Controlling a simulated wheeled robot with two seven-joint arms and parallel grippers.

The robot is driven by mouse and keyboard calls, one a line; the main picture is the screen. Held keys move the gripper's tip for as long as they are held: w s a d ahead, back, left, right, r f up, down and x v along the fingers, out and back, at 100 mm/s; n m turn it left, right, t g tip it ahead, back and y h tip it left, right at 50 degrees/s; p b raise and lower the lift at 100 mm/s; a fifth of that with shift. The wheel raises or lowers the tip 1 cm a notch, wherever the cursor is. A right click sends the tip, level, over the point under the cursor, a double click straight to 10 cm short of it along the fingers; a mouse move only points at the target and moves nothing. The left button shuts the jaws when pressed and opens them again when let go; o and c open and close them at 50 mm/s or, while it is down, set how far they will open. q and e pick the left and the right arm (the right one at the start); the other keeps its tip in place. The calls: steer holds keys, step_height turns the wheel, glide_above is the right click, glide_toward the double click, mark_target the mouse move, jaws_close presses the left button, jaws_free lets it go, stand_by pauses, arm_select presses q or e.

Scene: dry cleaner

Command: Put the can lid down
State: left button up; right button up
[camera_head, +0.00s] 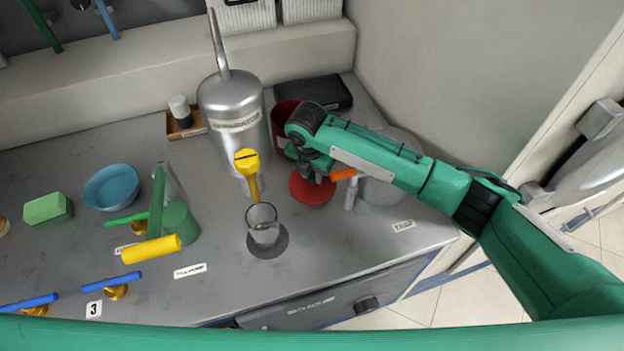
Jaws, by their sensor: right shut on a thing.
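The can lid, a round red disc (312,190), is under my right gripper (316,172) in the head view. The right gripper is shut on the lid, its fingers at the lid's upper side. The lid is over or on the grey counter; I cannot tell whether it touches. A dark red can (284,122) stands behind the gripper, partly hidden by my right wrist. My left gripper is not in view.
A steel tank (232,108) stands left of the can. A clear glass (262,228) below a yellow-handled tap (247,162) is near the lid's left. A black box (314,92) lies behind. A grey round object (385,188) is partly under my forearm.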

steer(key=shift+f, duration=0.3)
steer(key=shift+r, duration=0.1)
steer(key=o, duration=1)
